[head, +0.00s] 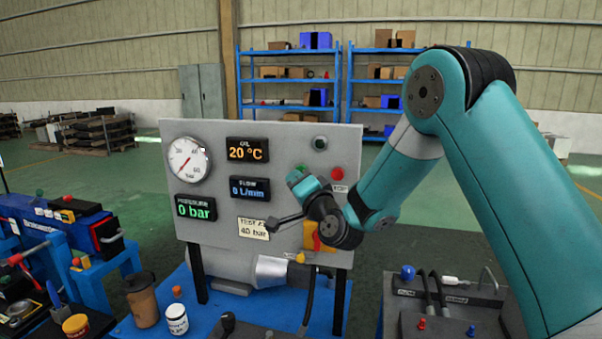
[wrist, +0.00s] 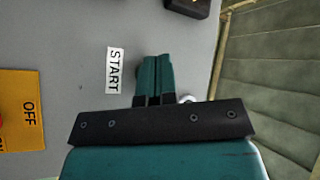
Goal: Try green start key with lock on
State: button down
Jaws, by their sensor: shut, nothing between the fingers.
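My gripper (head: 297,178) is at the front of the grey panel, its fingers shut and empty. In the wrist view the teal fingers (wrist: 154,78) are together beside the white START label (wrist: 114,70). The green start key is mostly or wholly hidden behind the fingers; I cannot tell whether they touch it. Below it on the panel is a yellow switch plate (head: 329,241) with a red handle (head: 317,241), partly covered by my wrist. The plate's OFF marking shows in the wrist view (wrist: 22,108). I cannot make out a padlock on it.
The panel (head: 225,250) also carries a red button (head: 337,173), a dark round lamp (head: 320,143), a dial gauge (head: 187,160) and displays reading 20 °C, 0 L/min and 0 bar. A brown cup (head: 142,300) and a white jar (head: 177,319) stand on the blue bench at left.

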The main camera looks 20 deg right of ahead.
jog(key=shift+w+d, duration=0.1)
jog(key=shift+w+d, duration=0.15)
jog(key=shift+w, duration=0.15)
jog(key=shift+w+d, duration=0.3)
jog(key=shift+w, duration=0.1)
dwell(1.0)
dwell(0.4)
jog(key=shift+s+a, duration=0.5)
jog(key=shift+s, duration=0.25)
jog(key=s+a, duration=0.1)
jog(key=s, duration=0.1)
jog(key=s+a, duration=0.1)
jog(key=s, duration=0.1)
jog(key=shift+a+p, duration=0.3)
jog(key=shift+a, duration=0.05)
